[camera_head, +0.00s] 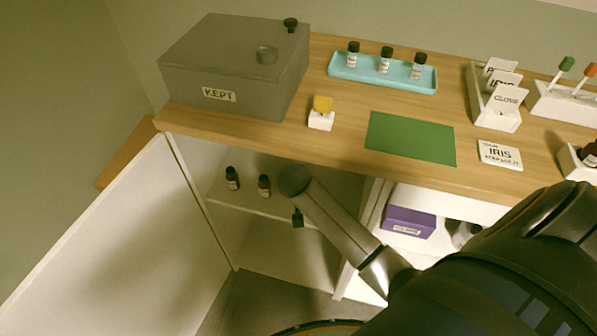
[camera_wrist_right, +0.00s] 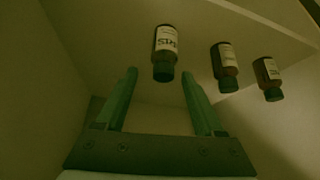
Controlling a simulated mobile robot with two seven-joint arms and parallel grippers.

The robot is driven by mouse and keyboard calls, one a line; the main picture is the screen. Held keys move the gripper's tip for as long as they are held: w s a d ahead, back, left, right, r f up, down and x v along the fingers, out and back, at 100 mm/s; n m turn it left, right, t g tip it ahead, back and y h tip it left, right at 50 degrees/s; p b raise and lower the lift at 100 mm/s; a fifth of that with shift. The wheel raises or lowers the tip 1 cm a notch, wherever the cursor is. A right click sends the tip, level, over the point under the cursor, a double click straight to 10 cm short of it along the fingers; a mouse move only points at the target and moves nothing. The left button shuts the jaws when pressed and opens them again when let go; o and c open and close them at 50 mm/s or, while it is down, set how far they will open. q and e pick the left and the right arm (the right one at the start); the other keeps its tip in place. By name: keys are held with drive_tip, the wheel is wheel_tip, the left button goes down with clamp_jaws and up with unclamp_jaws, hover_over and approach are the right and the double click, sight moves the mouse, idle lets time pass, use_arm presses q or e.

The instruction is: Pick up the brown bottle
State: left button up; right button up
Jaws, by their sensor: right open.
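Small brown bottles with dark caps and white labels stand on the shelf inside the open cupboard. Two show in the head view, a left bottle (camera_head: 232,178) and a right bottle (camera_head: 264,186). The right wrist view shows three, upside down: the nearest brown bottle (camera_wrist_right: 166,42), a middle bottle (camera_wrist_right: 226,60) and a far-right bottle (camera_wrist_right: 268,73). My right gripper (camera_wrist_right: 158,73) is open and empty, with the nearest bottle's cap between its fingertips in the picture. In the head view my right arm reaches into the cupboard; the fingers cannot be made out.
The cupboard door (camera_head: 120,235) stands open at left. A purple box (camera_head: 408,222) sits in the right compartment.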

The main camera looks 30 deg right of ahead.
drive_tip(key=b+x, duration=0.1)
drive_tip(key=x, duration=0.4)
drive_tip(key=shift+w+a+f, duration=0.1)
drive_tip(key=shift+w+a, duration=0.05)
drive_tip(key=shift+a, duration=0.05)
clamp_jaws()
idle(0.4)
